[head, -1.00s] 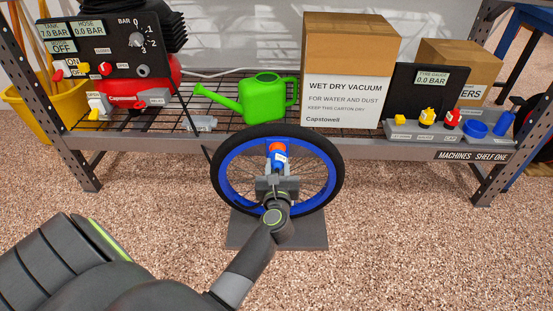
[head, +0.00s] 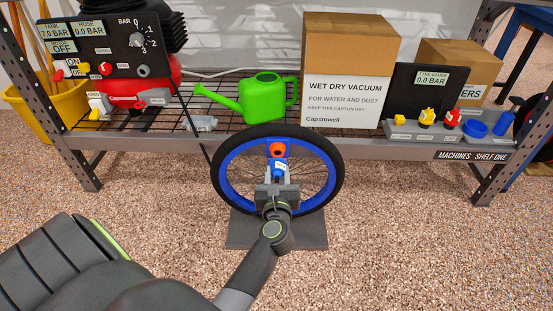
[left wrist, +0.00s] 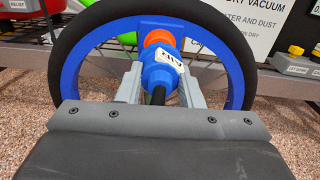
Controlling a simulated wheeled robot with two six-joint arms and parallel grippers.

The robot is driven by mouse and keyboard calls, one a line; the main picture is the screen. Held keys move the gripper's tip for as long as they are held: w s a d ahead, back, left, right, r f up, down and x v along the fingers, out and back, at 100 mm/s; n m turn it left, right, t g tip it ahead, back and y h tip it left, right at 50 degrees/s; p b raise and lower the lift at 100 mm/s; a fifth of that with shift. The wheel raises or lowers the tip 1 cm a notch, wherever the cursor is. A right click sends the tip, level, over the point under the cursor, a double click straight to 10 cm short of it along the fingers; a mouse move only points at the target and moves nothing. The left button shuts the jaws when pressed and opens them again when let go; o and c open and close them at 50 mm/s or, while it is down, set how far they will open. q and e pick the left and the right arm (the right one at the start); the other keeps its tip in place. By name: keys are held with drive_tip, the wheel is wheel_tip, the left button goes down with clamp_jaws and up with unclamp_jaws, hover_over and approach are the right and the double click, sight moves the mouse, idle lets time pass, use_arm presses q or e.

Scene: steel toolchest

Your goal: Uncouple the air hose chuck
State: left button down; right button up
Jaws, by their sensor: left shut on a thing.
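The air hose chuck (head: 279,166) is blue with a white label and an orange end (head: 277,149). It is in front of the upright wheel (head: 231,164), which has a black tyre and a blue rim. My left gripper (head: 278,177) is shut on the chuck from the near side. In the left wrist view the chuck (left wrist: 163,76) sits between the two grey fingers, its orange end (left wrist: 158,38) towards the rim and the black hose below. I cannot tell whether it is clear of the valve. My right gripper is not in view.
The wheel stands on a dark base plate (head: 308,238). Behind it a shelf holds the compressor panel (head: 110,60), a green watering can (head: 262,98), a vacuum carton (head: 345,75) and a tyre gauge (head: 430,85).

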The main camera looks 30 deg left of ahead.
sight(278, 164)
use_arm(q)
drive_tip(key=shift+x, duration=2.05)
idle(0.6)
drive_tip(key=c, duration=0.9)
unclamp_jaws()
drive_tip(key=shift+v, duration=4.5)
